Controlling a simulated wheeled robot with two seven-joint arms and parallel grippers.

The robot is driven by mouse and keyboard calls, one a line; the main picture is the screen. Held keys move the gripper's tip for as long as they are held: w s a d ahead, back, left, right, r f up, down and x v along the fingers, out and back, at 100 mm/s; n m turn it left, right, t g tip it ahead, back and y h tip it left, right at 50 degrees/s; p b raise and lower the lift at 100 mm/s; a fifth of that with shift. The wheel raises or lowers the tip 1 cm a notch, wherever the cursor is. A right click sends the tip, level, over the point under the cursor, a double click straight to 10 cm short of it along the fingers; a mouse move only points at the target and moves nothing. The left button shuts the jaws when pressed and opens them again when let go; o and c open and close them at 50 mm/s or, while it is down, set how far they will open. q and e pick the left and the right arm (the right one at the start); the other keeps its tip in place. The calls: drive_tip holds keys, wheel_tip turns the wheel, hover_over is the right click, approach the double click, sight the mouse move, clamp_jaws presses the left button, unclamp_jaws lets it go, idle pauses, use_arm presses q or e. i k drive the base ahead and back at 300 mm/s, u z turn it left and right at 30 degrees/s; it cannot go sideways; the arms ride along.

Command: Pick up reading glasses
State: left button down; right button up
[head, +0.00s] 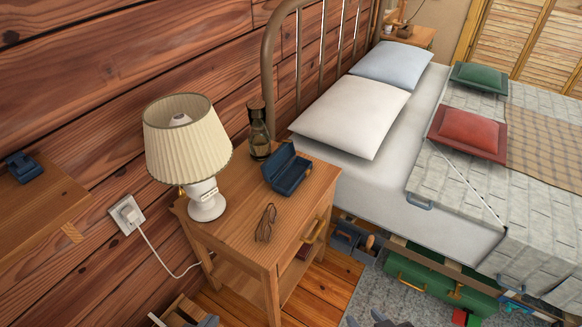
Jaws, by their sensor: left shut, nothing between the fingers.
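The reading glasses (266,223) lie on the wooden nightstand (232,235), near its front edge. They have thin dark frames and look folded. Just behind them sits a dark blue case (287,171) with its lid raised.
A lamp (188,143) with a cream shade stands left of the glasses. A dark glass lantern or bottle (259,132) stands at the back. The bed (370,190) is to the right. A drawer handle (314,231) sticks out in front.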

sight(272, 216)
drive_tip(key=z, duration=1.35)
drive_tip(key=i, duration=1.55)
drive_tip(key=u, duration=2.7)
